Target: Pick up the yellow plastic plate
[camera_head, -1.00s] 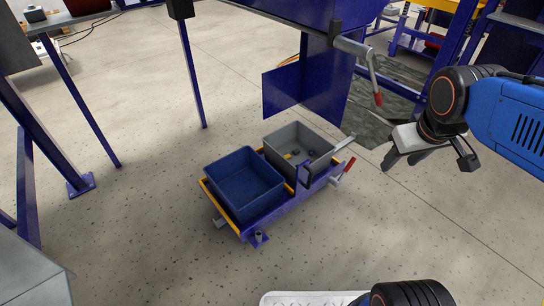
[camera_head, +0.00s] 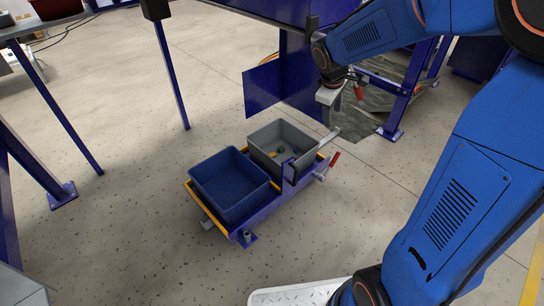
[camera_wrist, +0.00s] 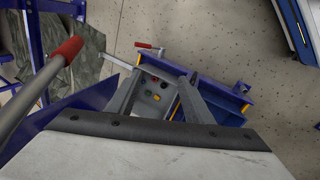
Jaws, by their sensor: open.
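A small yellow piece (camera_head: 273,154), which looks like the yellow plate, lies in the grey bin (camera_head: 262,162) among several small dark and greenish pieces. My gripper (camera_head: 333,108) is open and empty, above and to the right of the grey bin in the head view. In the wrist view, my gripper (camera_wrist: 161,77) has its two fingers spread, with the bin beyond the tips.
The blue bin (camera_head: 232,190) stands beside the grey bin on a blue and yellow cart. A red-tipped lever (camera_head: 334,160) sticks out from the cart's right side. Blue posts and a blue panel (camera_head: 266,90) stand behind. Another red-tipped handle (camera_wrist: 66,50) is near the wrist camera.

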